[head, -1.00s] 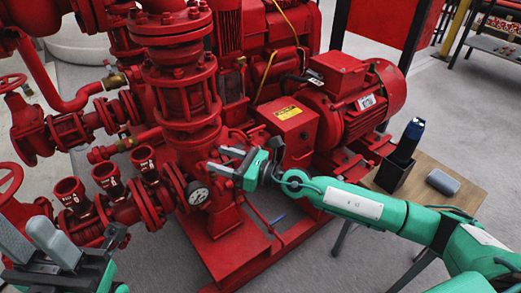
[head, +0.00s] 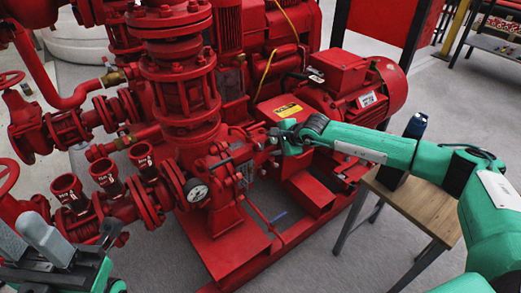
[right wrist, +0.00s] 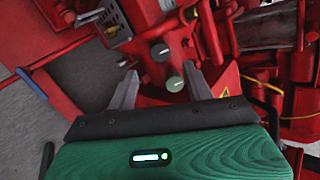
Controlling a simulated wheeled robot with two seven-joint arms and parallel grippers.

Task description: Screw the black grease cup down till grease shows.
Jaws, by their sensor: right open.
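In the right wrist view a round black cap (right wrist: 160,52), which looks like the grease cup, sits on the red pump housing. My left gripper (head: 28,240) is open and empty at the lower left. No grease is visible.
Red pump pipes and a pressure gauge (head: 197,192) stand left of my right gripper. The red motor (head: 352,95) is behind my right forearm. Several red open-topped fittings stand near my left gripper.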

